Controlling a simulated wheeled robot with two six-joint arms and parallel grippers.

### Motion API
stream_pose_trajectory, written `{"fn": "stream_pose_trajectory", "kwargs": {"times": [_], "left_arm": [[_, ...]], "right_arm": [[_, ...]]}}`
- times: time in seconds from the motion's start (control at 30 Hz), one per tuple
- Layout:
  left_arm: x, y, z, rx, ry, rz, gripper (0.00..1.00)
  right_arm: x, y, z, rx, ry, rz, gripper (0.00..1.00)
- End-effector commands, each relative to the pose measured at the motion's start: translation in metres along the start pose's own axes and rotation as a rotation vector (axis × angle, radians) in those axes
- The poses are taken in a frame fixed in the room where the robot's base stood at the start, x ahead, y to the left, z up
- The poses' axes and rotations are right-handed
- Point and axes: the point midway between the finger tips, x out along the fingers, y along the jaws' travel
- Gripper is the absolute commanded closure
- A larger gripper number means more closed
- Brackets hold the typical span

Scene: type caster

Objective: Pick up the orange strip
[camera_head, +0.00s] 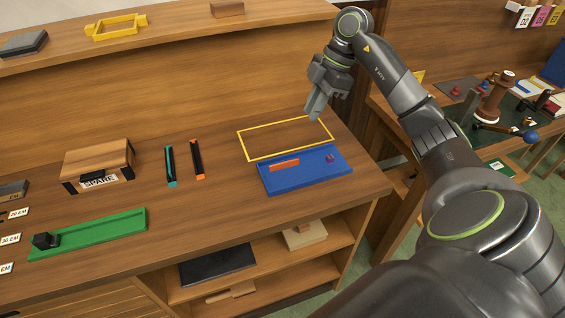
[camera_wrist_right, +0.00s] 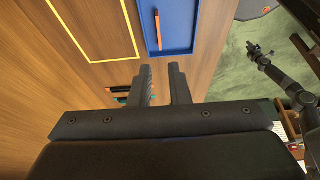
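The orange strip (camera_head: 284,165) lies in the blue tray (camera_head: 308,181), towards its left side. In the right wrist view the orange strip (camera_wrist_right: 157,31) lies in the blue tray (camera_wrist_right: 183,46), beyond my fingertips. My right gripper (camera_head: 315,110) hangs above the bench near the yellow outline, behind and above the tray, apart from the strip. In the wrist view the right gripper (camera_wrist_right: 161,68) has a gap between its fingers and nothing in it. My left gripper is not in view.
Two dark strips, one teal-tipped (camera_head: 170,166) and one orange-tipped (camera_head: 197,159), lie left, with a SPARE box (camera_head: 98,163) and green tray (camera_head: 100,231). The bench's right edge is close.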

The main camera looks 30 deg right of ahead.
Motion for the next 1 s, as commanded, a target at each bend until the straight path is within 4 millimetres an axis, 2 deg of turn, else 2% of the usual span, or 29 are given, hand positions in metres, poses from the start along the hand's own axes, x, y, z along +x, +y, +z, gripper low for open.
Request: {"fn": "stream_pose_trajectory", "kwargs": {"times": [0.4, 0.53, 0.77, 1.0], "left_arm": [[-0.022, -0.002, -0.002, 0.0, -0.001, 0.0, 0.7], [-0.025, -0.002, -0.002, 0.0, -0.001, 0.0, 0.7], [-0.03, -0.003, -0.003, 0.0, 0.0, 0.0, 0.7], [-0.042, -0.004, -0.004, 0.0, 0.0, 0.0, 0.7]], "right_arm": [[0.087, -0.001, -0.003, -0.003, 0.008, -0.006, 0.84], [0.106, -0.001, -0.002, -0.004, 0.006, -0.004, 0.84], [0.12, 0.0, -0.003, -0.004, 0.007, -0.004, 0.84], [0.155, 0.002, -0.005, -0.003, 0.008, -0.005, 0.84]]}}
